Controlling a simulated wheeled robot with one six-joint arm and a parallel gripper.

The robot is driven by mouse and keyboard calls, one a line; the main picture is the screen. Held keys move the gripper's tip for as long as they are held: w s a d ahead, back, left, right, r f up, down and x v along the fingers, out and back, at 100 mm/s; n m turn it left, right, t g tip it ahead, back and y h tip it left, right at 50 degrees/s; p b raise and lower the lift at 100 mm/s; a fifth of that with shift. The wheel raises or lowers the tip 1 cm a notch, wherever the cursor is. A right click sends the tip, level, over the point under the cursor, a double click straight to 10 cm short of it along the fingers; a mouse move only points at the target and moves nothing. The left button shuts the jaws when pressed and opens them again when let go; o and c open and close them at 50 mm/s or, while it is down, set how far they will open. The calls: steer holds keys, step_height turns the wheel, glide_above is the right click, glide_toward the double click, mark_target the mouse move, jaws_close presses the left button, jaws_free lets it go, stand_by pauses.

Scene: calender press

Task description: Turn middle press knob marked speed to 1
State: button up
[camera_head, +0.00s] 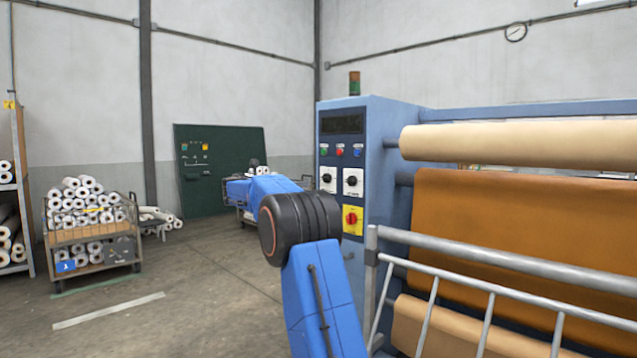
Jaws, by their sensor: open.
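The press control panel is the narrow front of a blue cabinet (376,150) right of centre. A black knob on a white plate (327,179) sits at its left, and a second black knob on a white plate (352,181) sits beside it. Below the second is a red knob on a yellow plate (352,219). The labels and dial marks are too small to read, so I cannot tell which is marked speed or where any knob points. My blue arm reaches up in front of the panel's lower left and bends away to the left. My gripper's fingers do not show.
A dark display (342,122) and small coloured buttons sit above the knobs. A grey guard rail (480,252) and large rollers stand right of the panel. A cart of white rolls (92,222) and a green board (222,150) are at left. The floor between is mostly clear.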

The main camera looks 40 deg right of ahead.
mark_target(326, 178)
steer(key=d, duration=1.3)
steer(key=shift+w+d, duration=0.3)
steer(key=shift+w, duration=0.15)
steer(key=c, duration=1)
